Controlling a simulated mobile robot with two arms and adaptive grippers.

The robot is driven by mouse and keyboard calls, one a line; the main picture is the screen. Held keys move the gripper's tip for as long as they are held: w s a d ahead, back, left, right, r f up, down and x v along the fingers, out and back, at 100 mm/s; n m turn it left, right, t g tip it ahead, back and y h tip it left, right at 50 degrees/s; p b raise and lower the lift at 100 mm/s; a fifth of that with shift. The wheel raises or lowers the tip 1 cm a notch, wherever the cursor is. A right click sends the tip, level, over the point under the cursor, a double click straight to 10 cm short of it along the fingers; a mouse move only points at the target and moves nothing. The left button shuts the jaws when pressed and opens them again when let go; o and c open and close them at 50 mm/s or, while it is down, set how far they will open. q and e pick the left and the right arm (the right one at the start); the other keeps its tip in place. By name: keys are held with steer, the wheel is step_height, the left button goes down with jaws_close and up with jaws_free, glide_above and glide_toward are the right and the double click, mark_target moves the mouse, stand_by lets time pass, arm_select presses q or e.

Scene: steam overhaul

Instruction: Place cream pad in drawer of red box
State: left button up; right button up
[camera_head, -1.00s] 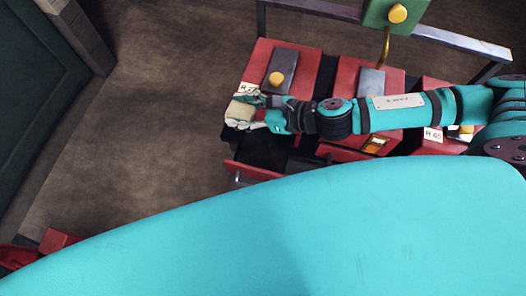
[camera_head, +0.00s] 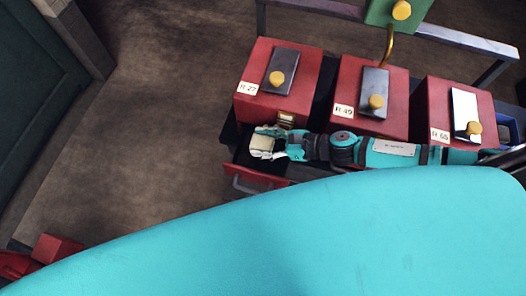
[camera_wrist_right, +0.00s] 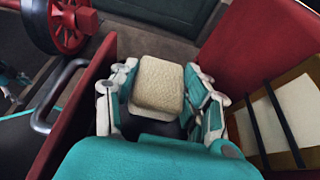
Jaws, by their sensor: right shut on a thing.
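The cream pad (camera_head: 262,144) is held in my right gripper (camera_head: 268,143), over the open drawer (camera_head: 239,167) of the left red box (camera_head: 302,65), labelled R 27. In the right wrist view the cream pad (camera_wrist_right: 157,86) sits between both fingers of the right gripper (camera_wrist_right: 160,100), with the red drawer front (camera_wrist_right: 90,92) to the left and the red box (camera_wrist_right: 258,38) to the right. The gripper appears low, between the drawer walls. Whether the pad touches the drawer floor cannot be told. My left gripper is not in view.
Two more red boxes, the middle one (camera_head: 348,92) and the right one (camera_head: 435,100), stand in a row to the right. My right arm passes in front of them. A metal handle (camera_wrist_right: 48,98) sticks out from the drawer front. A metal rail (camera_head: 460,40) runs behind.

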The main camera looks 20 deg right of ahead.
step_height(320, 180, down, 5)
steer(key=shift+f+b, duration=0.15)
steer(key=shift+b, duration=0.2)
steer(key=shift+f+b, duration=0.3)
steer(key=o, duration=1.2)
steer(key=shift+o, duration=0.2)
steer(key=shift+r, duration=0.2)
